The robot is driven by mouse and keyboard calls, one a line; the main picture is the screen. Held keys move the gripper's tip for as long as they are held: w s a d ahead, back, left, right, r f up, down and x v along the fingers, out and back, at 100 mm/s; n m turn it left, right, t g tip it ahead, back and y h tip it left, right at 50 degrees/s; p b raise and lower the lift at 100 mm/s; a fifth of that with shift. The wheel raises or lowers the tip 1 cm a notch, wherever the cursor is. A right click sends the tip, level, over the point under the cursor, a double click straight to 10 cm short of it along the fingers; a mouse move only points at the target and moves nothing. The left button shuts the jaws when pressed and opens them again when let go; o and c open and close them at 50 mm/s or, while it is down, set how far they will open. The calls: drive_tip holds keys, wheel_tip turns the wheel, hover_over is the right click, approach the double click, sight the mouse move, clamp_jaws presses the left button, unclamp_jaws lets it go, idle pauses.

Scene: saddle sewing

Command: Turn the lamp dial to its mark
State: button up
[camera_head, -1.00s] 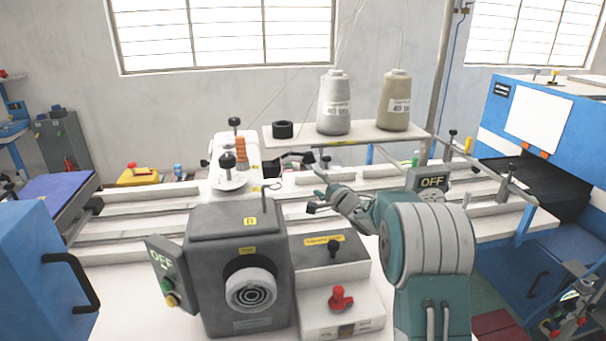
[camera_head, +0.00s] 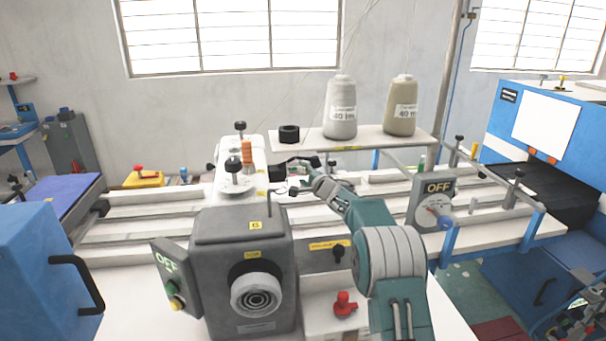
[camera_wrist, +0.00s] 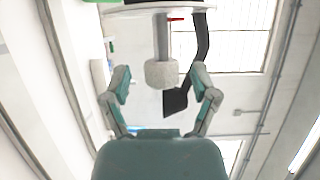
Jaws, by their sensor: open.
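My gripper (camera_head: 304,176) is at the sewing machine's head (camera_head: 252,176), beside a small dark arm (camera_head: 297,160). In the wrist view my gripper (camera_wrist: 161,82) has its two fingers spread wide. Between them, ahead of the palm, hangs a pale rounded knob on a grey stem (camera_wrist: 161,73). It shows no contact with either finger. A black bent arm with a flat end (camera_wrist: 176,102) hangs just right of the knob. I cannot tell for certain which part is the lamp dial, and I see no clear mark for it.
Two thread cones (camera_head: 340,108) stand on a shelf (camera_head: 350,140) behind my gripper. An OFF panel with a dial (camera_head: 437,205) stands right of my arm. A grey box with a round dial (camera_head: 243,270) and a red knob (camera_head: 344,304) are in front. Rails cross the table.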

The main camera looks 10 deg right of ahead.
drive_tip(key=shift+w, duration=0.1)
clamp_jaws()
drive_tip(key=shift+a+f+n+t+y, duration=0.1)
drive_tip(key=shift+f+n+t+y, duration=0.25)
drive_tip(key=shift+t, duration=0.35)
drive_tip(key=shift+n+t+y, duration=0.55)
drive_tip(key=shift+n+t, duration=0.1)
drive_tip(key=shift+t, duration=0.35)
